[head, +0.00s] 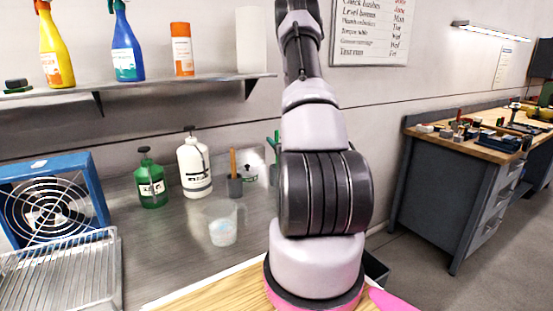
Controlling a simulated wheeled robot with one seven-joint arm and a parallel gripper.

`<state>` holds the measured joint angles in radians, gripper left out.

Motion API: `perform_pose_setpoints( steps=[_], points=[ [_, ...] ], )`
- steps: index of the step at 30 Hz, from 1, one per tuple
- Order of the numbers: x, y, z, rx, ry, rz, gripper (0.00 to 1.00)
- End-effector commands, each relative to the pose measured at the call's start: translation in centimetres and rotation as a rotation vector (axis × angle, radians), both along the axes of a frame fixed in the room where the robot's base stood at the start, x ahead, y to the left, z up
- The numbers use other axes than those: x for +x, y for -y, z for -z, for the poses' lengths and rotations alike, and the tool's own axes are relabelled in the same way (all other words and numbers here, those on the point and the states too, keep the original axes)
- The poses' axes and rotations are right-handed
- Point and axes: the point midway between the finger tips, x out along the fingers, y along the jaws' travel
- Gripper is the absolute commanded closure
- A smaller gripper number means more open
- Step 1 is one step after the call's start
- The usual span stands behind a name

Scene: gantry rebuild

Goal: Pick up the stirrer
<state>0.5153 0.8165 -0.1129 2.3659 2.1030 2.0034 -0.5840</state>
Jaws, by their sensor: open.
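A brown, stick-like handle (233,162) stands upright in a small dark grey holder (235,187) on the metal bench, left of my arm. It may be the stirrer, but I cannot tell for sure. A green upright object (274,147) just right of it is partly hidden behind my arm. My arm rises through the middle of the head view and leaves at the top edge. My gripper is not in view.
A clear beaker (222,232) stands in front of the holder. A white pump bottle (194,167) and a green bottle (150,185) stand to the left. A blue fan (50,195) and a wire rack (65,275) are at far left. A shelf (150,82) with spray bottles hangs above.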

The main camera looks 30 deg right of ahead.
Motion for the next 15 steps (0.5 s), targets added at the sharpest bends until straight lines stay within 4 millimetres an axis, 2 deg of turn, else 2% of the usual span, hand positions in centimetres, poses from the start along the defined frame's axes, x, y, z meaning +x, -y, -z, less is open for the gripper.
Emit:
perform_pose_setpoints(
  steps=[3,6,15],
  points=[
    [2.0,0.5,-0.3,-0.003,0.004,-0.002,0.45],
    [3.1,0.8,-0.2,-0.003,0.003,-0.002,0.45],
    [3.7,0.9,-0.2,0.0,0.001,-0.002,0.45]
  ],
)
